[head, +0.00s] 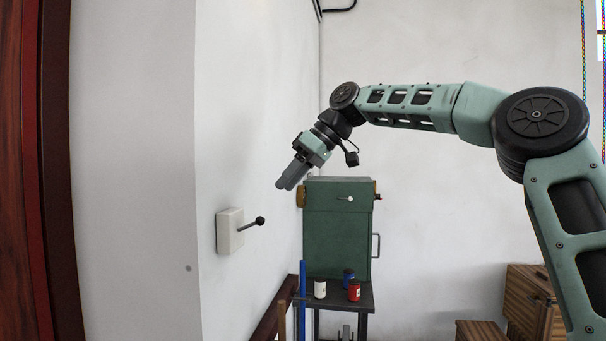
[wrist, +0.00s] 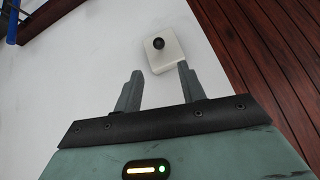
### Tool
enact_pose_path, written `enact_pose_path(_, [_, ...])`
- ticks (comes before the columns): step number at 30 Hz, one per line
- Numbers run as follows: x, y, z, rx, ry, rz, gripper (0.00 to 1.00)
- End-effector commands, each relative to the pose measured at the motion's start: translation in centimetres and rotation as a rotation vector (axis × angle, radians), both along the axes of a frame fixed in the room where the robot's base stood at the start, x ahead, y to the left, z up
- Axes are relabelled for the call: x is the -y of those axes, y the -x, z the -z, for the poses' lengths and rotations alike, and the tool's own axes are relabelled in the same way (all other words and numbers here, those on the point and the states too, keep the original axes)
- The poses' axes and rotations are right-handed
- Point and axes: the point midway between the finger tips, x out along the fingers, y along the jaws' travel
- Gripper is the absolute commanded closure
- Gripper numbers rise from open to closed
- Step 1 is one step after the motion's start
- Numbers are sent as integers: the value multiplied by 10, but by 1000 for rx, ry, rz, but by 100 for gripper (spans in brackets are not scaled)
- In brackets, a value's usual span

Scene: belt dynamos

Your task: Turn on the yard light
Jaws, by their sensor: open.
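A white switch box (head: 229,232) is mounted on the left wall. A dark lever with a black ball knob (head: 260,221) sticks out of it to the right and slightly up in the head view. My gripper (head: 281,186) is above the lever, pointing down and left toward the wall, apart from the switch. In the wrist view the switch box (wrist: 179,50) and its round black knob (wrist: 158,43) lie beyond the fingertips. My gripper (wrist: 160,73) is open there with nothing between its two fingers. No light shows that I can identify as the yard light.
A green cabinet (head: 337,235) with a small white-knobbed lever stands at the back above a dark stand (head: 338,298) holding a white can and red and blue cans. Wooden boxes (head: 530,300) sit at lower right. The wall around the switch is bare.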

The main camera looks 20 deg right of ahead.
Motion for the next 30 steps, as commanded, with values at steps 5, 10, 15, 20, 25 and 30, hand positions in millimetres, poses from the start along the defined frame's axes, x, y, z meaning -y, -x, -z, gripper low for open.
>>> enact_pose_path(5, [17, 8, -23, 3, 0, 1, 60])
enact_pose_path(10, [24, 13, -33, 1, 1, 1, 60])
enact_pose_path(15, [26, 14, -35, -1, 1, 0, 60])
enact_pose_path(20, [25, 14, -35, 0, 0, 0, 60])
enact_pose_path(25, [25, 14, -35, 0, 0, 0, 60])
enact_pose_path(30, [5, 17, -20, -20, 18, -16, 60])
